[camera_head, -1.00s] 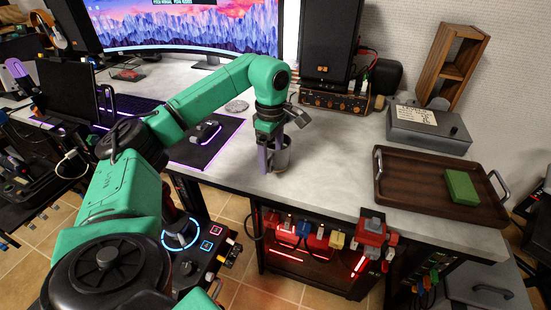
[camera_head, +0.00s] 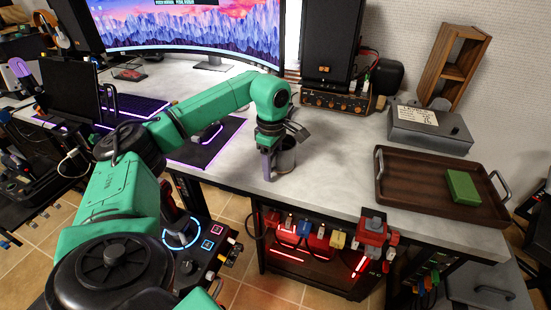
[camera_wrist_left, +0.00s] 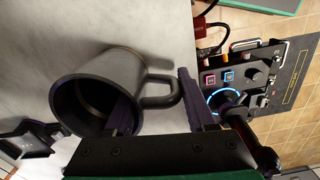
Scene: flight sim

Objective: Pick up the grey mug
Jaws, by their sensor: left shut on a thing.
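The grey mug (camera_head: 287,158) is near the front edge of the desk, partly hidden behind my left gripper (camera_head: 272,162). In the left wrist view the mug (camera_wrist_left: 97,85) shows its open rim and its handle toward the right. My left gripper (camera_wrist_left: 160,108) is shut on the mug, with one finger inside the rim and the other outside on the handle side. I cannot tell whether the mug's base touches the desk. My right gripper is not in view.
A brown tray (camera_head: 408,191) with a green block (camera_head: 462,187) is to the right on the desk (camera_head: 330,170). A grey box (camera_head: 430,128) is behind it. A mouse pad (camera_head: 196,154) and keyboard are left of the mug. Clear desktop lies between mug and tray.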

